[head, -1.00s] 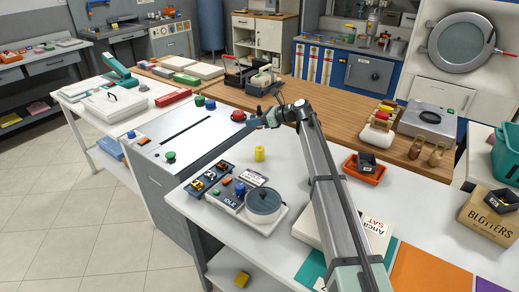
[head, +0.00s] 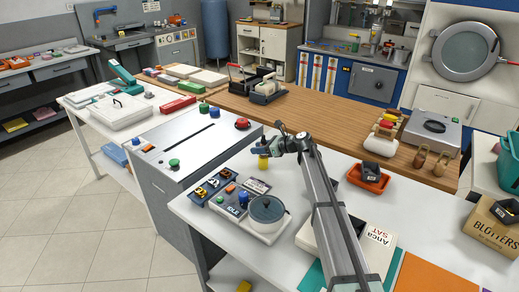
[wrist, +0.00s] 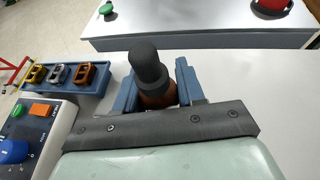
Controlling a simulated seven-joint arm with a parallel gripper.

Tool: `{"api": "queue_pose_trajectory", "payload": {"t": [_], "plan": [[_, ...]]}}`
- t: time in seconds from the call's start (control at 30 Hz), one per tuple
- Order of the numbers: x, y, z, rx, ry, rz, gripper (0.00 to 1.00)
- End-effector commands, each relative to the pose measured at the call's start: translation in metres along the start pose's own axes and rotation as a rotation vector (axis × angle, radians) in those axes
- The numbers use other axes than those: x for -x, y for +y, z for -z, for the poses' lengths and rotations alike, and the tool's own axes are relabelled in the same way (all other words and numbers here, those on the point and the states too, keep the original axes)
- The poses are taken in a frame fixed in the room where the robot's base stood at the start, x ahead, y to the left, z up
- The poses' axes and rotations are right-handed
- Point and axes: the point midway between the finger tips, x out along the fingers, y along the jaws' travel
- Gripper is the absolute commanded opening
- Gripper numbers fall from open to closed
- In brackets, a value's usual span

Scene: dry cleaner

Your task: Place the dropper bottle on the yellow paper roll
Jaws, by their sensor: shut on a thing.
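The dropper bottle (wrist: 158,97), brown with a black dropper cap, stands between the blue fingers of my gripper (wrist: 156,88) in the wrist view. My gripper (head: 262,150) is shut on it. In the head view the bottle is too small and covered to make out. The yellow paper roll (head: 262,163) stands upright on the white table, right below my gripper, which covers its top. Whether the bottle touches the roll cannot be told. The roll is hidden in the wrist view.
A device with a round grey-lidded pot (head: 266,210) stands just in front of the roll. A blue tray with several small coloured clips (head: 213,185) is to its left. An orange tray (head: 368,178) lies to the right.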

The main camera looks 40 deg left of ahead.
Motion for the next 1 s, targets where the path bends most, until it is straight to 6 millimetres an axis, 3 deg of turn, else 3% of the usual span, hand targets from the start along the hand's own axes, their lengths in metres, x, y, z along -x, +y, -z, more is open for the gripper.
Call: {"api": "queue_pose_trajectory", "payload": {"t": [0.4,0.43,0.6,0.7,1.0], "plan": [[-0.0021,0.0000,0.0049,0.000,0.000,0.000,0.08],[-0.0022,0.0000,0.0053,0.000,0.000,0.000,0.39],[-0.0020,0.0000,0.0049,0.001,0.000,0.000,0.56],[-0.0020,0.0001,0.0049,0.001,0.000,0.000,0.64],[-0.0008,0.0001,0.0021,0.001,0.000,0.000,0.64]]}}
